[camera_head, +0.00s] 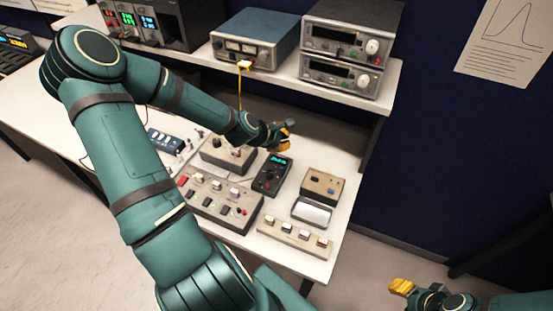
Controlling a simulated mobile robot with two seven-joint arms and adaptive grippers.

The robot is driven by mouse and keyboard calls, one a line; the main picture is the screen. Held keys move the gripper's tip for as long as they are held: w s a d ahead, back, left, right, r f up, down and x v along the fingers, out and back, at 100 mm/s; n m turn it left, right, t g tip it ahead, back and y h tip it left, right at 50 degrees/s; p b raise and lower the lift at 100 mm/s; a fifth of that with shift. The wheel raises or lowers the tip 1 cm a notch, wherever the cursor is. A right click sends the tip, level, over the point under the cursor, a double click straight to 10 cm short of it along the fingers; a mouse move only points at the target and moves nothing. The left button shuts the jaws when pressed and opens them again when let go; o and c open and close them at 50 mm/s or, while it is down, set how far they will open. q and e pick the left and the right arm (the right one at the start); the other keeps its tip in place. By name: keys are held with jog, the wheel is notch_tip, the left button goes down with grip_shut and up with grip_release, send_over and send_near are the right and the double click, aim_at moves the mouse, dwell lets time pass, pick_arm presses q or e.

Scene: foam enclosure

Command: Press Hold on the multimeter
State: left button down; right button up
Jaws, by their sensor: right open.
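The multimeter (266,186) is a dark handheld unit with a lit teal display. It lies on the white bench, right of the middle group of devices. Its buttons are too small to read. My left gripper (283,138), with yellow-orange fingertips, is in the picture just above the far end of the multimeter. I cannot tell its height above the bench, or whether its fingers are open or shut. My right gripper (403,287) is at the bottom right, off the bench and far from the multimeter. It is open and only partly in view.
A grey switch panel (232,216) sits left of the multimeter. A beige box (323,184) and a strip of switches (294,238) sit to its right. Bench instruments (343,75) stand on the raised shelf (378,92) behind. A thin yellow cord hangs near my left gripper.

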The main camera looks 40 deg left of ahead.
pick_arm(q)
jog(key=shift+a+r, duration=0.1)
dwell(0.4)
jog(key=b, duration=0.7)
send_over(281, 168)
jog(key=w, duration=0.1)
jog(key=f, duration=0.7)
jog(key=shift+a+f, duration=0.25)
jog(key=shift+f, duration=0.7)
jog(key=shift+f, duration=0.1)
jog(key=shift+f, duration=0.3)
